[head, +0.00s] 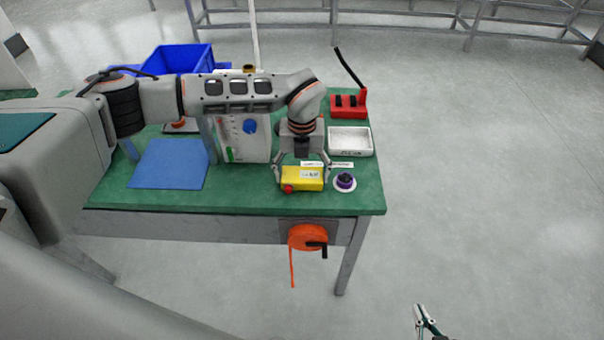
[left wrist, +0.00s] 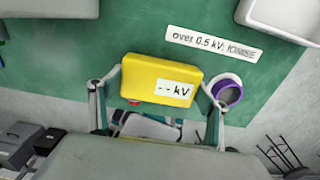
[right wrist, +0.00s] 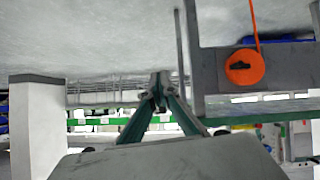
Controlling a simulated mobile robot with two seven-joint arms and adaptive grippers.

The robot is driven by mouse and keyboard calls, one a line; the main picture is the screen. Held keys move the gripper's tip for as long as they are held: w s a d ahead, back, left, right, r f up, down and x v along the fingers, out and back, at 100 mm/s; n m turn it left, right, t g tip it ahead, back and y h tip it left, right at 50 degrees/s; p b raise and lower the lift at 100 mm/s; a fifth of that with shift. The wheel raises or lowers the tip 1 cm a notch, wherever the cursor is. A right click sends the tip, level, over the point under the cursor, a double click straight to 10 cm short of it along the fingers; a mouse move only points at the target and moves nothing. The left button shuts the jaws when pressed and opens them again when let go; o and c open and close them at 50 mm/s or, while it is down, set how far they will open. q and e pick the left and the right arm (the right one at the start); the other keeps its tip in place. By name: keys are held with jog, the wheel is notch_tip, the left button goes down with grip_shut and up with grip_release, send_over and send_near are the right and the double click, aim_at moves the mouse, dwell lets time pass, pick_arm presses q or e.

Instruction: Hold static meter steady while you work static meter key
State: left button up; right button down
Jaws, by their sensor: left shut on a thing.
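The static meter (head: 303,173) is a yellow box near the front right of the green bench; its label reads "-- kV" in the left wrist view (left wrist: 145,72). A red key (head: 288,188) shows at its front left corner, and only a sliver of red shows under the edge in the left wrist view. My left gripper (head: 303,172) is shut on the meter, with one finger at each short side. My right gripper (head: 425,318) is empty, away from the bench at the lower right; its fingertips meet in the right wrist view (right wrist: 159,90).
A purple-and-white round thing (head: 345,183) stands close to the meter's right. A label strip (left wrist: 213,44) reading "over 0.5 kV: IONISE" lies behind. A white tray (head: 350,151), red stand (head: 348,106) and blue mat (head: 169,176) are on the bench. An orange reel (head: 304,236) hangs at its front.

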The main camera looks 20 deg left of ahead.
jog(key=shift+w, duration=0.1)
dwell(0.6)
jog(key=n+y, duration=0.9)
jog(key=n, duration=0.3)
send_near(291, 207)
jog(key=w+d, duration=0.1)
jog(key=d, duration=0.1)
jog(key=s+a+n+g+y, duration=0.2)
jog(key=s+a+n+y, duration=0.1)
jog(key=a+n, duration=0.2)
jog(key=shift+s+a+r+n+g, duration=0.2)
jog(key=shift+a+n+g, duration=0.2)
jog(key=shift+a, duration=0.5)
jog(key=shift+w+a, duration=0.4)
jog(key=shift+w, duration=1)
jog(key=shift+w+a, duration=0.4)
jog(key=shift+w, duration=1.05)
jog(key=shift+w+a, duration=0.4)
jog(key=shift+w, duration=1)
jog(key=shift+w, duration=0.2)
